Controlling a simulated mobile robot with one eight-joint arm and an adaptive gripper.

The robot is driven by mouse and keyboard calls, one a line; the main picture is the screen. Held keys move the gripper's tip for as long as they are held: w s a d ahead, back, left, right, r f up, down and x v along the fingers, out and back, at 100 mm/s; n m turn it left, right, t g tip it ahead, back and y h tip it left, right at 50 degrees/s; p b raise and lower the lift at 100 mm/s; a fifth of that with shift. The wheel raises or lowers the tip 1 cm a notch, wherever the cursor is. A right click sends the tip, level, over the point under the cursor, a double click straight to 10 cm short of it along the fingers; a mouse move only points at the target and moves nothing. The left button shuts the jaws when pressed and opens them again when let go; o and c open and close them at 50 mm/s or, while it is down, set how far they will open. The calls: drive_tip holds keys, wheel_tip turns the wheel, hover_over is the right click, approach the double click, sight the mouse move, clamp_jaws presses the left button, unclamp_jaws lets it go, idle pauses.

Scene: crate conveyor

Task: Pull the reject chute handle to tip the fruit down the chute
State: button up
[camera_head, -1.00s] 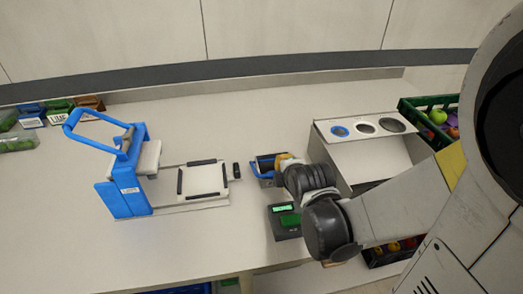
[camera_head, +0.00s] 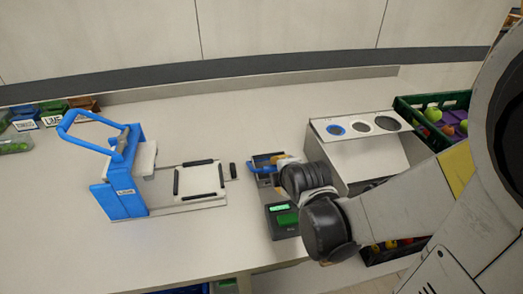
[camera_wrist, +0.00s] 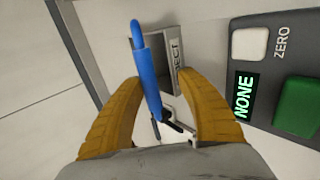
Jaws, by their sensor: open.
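The blue reject chute handle (camera_head: 262,168) is on a small grey box (camera_head: 259,158) near the middle of the counter. In the wrist view the blue handle (camera_wrist: 147,70) runs between my two yellow fingers, beside the grey box (camera_wrist: 172,50) with a partly hidden "REJECT" label. My gripper (camera_wrist: 160,80) is open, one finger on each side of the handle; I cannot tell whether either touches it. In the head view my gripper (camera_head: 282,162) is partly hidden by my wrist. I see no fruit at the chute.
A scale display (camera_wrist: 245,95) reading "NONE" with a green button (camera_wrist: 300,105) sits close beside the fingers. A blue lever press (camera_head: 122,180) stands at left, a white bin with three holes (camera_head: 355,150) at right. A green fruit crate (camera_head: 405,108) is behind it.

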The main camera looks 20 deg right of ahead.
drive_tip(key=v, duration=1.1)
drive_tip(key=shift+s+r, duration=0.15)
drive_tip(key=shift+s, duration=0.1)
drive_tip(key=shift+a, duration=0.1)
